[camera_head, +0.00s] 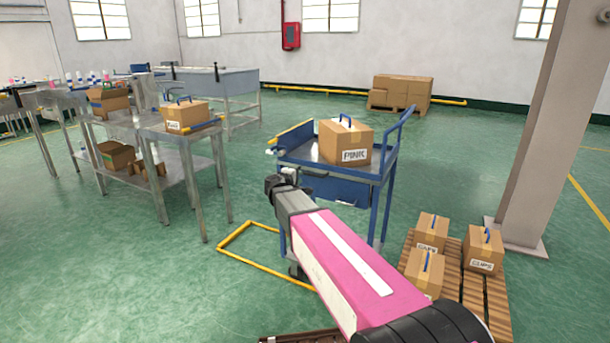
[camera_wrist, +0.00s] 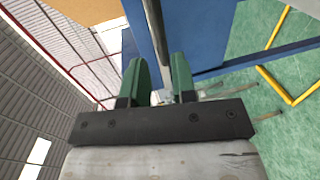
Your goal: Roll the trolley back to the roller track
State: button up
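The trolley (camera_head: 318,188) is blue and stands in the middle of the head view, with a carton on top and a raised handle (camera_head: 402,125) at its right. A yellow bar (camera_head: 292,131) runs along its left top edge. My gripper (camera_head: 274,183) is at the trolley's near left side, partly hidden by my arm. In the wrist view, my gripper's two green fingers (camera_wrist: 160,75) stand on either side of a grey bar (camera_wrist: 156,28) beside the trolley's blue panel (camera_wrist: 200,30). I cannot tell whether they press on it. I cannot clearly make out the roller track.
A yellow floor frame (camera_head: 238,246) lies left of the trolley. A steel table (camera_head: 183,138) with a carton stands further left. A pallet (camera_head: 478,285) with cartons is at the right, near a column (camera_head: 545,130). Green floor between table and trolley is largely clear.

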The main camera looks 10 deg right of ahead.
jog(key=x, duration=0.9)
jog(key=shift+w+d, duration=0.2)
jog(key=shift+c, duration=0.3)
grip_shut()
